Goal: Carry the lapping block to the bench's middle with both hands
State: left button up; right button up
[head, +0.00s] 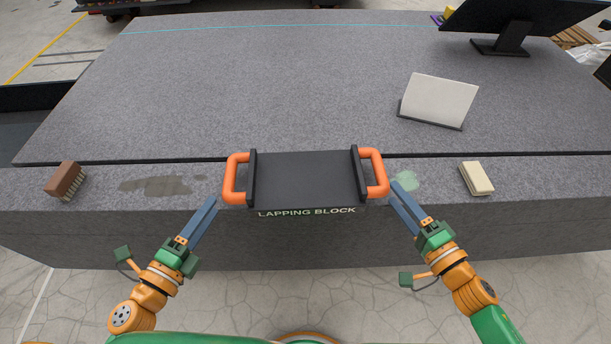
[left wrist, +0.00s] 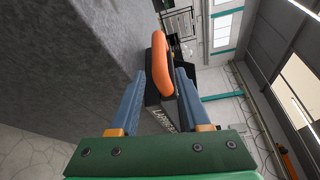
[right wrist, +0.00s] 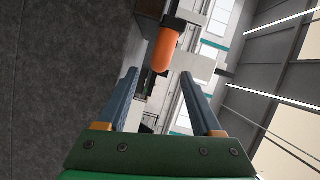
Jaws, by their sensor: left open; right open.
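The lapping block (head: 305,178) is a dark slab with black end bars and its name on the front edge. It sits on the bench's front strip. It has an orange left handle (head: 232,180) and an orange right handle (head: 379,174). My left gripper (head: 212,199) is open just left of the left handle; in the left wrist view that handle (left wrist: 160,60) shows between the fingertips. My right gripper (head: 396,188) is open beside the right handle; in the right wrist view that handle (right wrist: 165,47) shows just ahead of the fingertips. Contact cannot be told.
The granite bench (head: 250,85) is broad and clear in the middle, with a dark groove behind the front strip. A brush (head: 65,180) lies left and a cream block (head: 476,178) right. A white panel (head: 440,99) and a monitor (head: 510,22) stand back right.

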aim_at(236, 170)
pick_arm(q)
jog(key=x, duration=1.2)
jog(key=shift+w, duration=0.1)
pick_arm(e)
jog(key=x, duration=0.7)
jog(key=shift+f, duration=0.1)
pick_arm(q)
jog(key=c, duration=0.7)
pick_arm(e)
jog(key=c, duration=0.7)
pick_arm(q)
grip_shut()
pick_arm(e)
grip_shut()
